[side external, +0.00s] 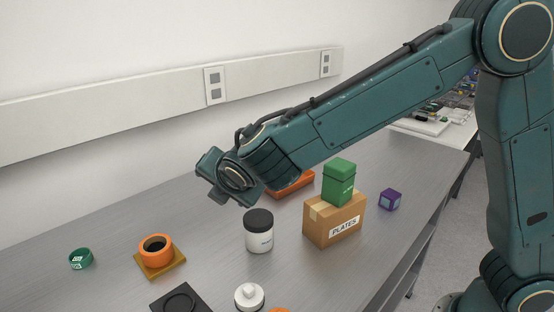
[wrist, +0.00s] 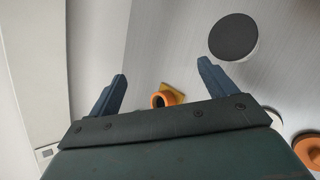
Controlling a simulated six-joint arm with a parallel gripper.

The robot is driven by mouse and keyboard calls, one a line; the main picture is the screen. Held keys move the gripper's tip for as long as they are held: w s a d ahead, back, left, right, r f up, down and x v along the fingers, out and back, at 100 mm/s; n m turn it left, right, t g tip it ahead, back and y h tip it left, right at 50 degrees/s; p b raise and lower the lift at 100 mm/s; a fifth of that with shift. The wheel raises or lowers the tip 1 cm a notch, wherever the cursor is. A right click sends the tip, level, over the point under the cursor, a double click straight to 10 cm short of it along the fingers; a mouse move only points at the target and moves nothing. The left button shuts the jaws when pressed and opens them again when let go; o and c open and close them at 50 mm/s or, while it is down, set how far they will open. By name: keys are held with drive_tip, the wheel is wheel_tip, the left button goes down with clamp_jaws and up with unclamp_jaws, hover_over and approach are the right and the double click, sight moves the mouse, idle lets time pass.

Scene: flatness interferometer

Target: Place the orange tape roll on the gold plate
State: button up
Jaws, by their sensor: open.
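The orange tape roll (side external: 156,247) lies flat on the gold plate (side external: 172,269) at the left front of the table in the side view. In the wrist view the orange roll (wrist: 172,95) and a yellow corner of the plate (wrist: 166,87) show between my fingers, farther off; the gripper body hides part of them. My gripper (side external: 212,187) is above the table, apart from the roll and plate. In the wrist view my gripper (wrist: 160,82) has its two fingers spread wide with nothing between them.
A white jar with black lid (side external: 258,232) stands right of the roll. Behind it are a cardboard box (side external: 334,222) bearing a green container (side external: 339,184), an orange tray (side external: 291,184) and a purple cube (side external: 390,199). A green ring (side external: 80,259), black plate (side external: 165,300) and white knobbed piece (side external: 249,298) lie nearby.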

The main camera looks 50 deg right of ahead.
drive_tip(key=s+d+r+m+g+y, duration=0.1)
drive_tip(key=s+d+r+m, duration=0.2)
drive_tip(key=s+d+m, duration=0.35)
drive_tip(key=s+d+r+m+g+y, duration=0.1)
drive_tip(key=s+d+r+m+g, duration=0.15)
drive_tip(key=s+d+m, duration=0.45)
drive_tip(key=s+d+m+y, duration=0.1)
drive_tip(key=s+d+m, duration=0.3)
drive_tip(key=s, duration=1.2)
drive_tip(key=m, duration=0.4)
drive_tip(key=shift+s+f+m, duration=0.3)
drive_tip(key=shift+s+m, duration=0.05)
drive_tip(key=shift+s, duration=0.05)
